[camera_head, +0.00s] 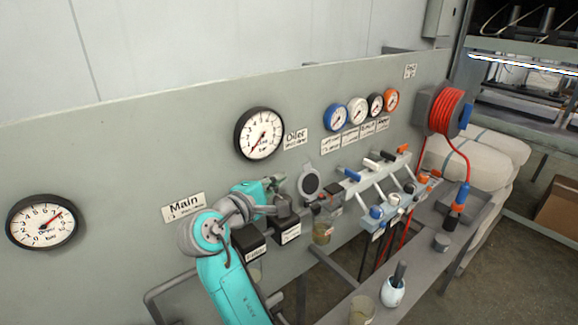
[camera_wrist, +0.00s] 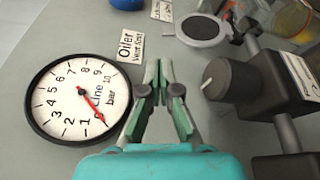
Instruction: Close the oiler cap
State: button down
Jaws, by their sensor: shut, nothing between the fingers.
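The oiler cap (camera_head: 309,184) looks like a round lid with a light grey rim and a dark inner face. It stands raised, facing out from the panel, to the right of my gripper (camera_head: 279,183). In the wrist view the cap (camera_wrist: 203,28) is at the top, beyond my fingertips and a little right, apart from them. A glass oiler bowl (camera_head: 322,232) hangs below the cap. My gripper (camera_wrist: 158,70) is shut and empty, near the panel, with the Oiler label (camera_wrist: 131,46) just left of its tips.
A line pressure gauge (camera_wrist: 80,98) is left of my fingers. A black knob (camera_wrist: 222,80) on a dark filter block (camera_wrist: 270,88) stands close on the right. Several valves on white pipes (camera_head: 365,185) lie farther right, with a red hose reel (camera_head: 446,110) beyond.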

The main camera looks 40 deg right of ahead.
aim_at(306, 180)
jog(key=shift+w+a+f, duration=0.25)
jog(key=shift+w, duration=0.35)
jog(key=x, duration=0.9)
jog(key=shift+d+f, duration=0.15)
jog(key=shift+d, duration=0.1)
jog(key=shift+s, duration=0.1)
